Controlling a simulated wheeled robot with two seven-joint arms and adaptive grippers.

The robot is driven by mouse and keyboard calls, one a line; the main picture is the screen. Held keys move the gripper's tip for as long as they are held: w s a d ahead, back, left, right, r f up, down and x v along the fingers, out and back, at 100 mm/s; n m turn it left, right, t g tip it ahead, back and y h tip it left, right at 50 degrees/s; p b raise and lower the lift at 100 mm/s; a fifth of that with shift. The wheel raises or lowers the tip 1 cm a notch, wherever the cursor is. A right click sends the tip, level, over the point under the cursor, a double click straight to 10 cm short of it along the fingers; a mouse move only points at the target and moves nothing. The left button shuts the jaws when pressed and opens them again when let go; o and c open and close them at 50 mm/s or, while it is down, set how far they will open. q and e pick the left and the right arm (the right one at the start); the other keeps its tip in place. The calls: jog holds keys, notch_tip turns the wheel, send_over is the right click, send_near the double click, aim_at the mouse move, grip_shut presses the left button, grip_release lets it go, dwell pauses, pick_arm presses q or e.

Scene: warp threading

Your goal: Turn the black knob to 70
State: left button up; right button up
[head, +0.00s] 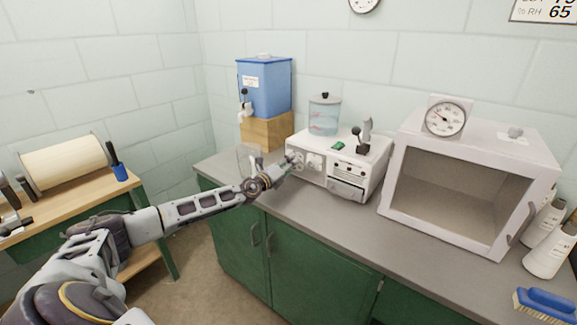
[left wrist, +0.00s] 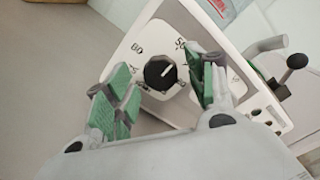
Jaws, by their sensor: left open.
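The black knob (left wrist: 160,72) sits on a white dial plate on the front of a white machine (head: 350,160). Its white pointer line aims up and right, toward the mark 50. A mark that looks like 80 shows at the dial's upper left. My left gripper (left wrist: 165,84) is open, with one green-padded finger on each side of the knob in the left wrist view. I cannot tell whether the pads touch it. In the head view the left gripper (head: 284,166) is at the machine's front left, and the knob cannot be made out clearly there.
A clear beaker (head: 248,157) stands on the counter behind my left wrist. A blue tank (head: 264,88) on a wooden block is behind it. A white cabinet (head: 455,235) with a gauge stands right of the machine. Bare counter (head: 330,215) lies in front.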

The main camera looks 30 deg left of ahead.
pick_arm(q)
jog(key=shift+c, duration=0.5)
jog(key=c, duration=0.7)
jog(key=shift+c, duration=1.2)
pick_arm(e)
jog(key=shift+s+d+f, duration=0.1)
jog(key=shift+s+d, duration=0.4)
pick_arm(q)
jog(key=shift+m, duration=0.3)
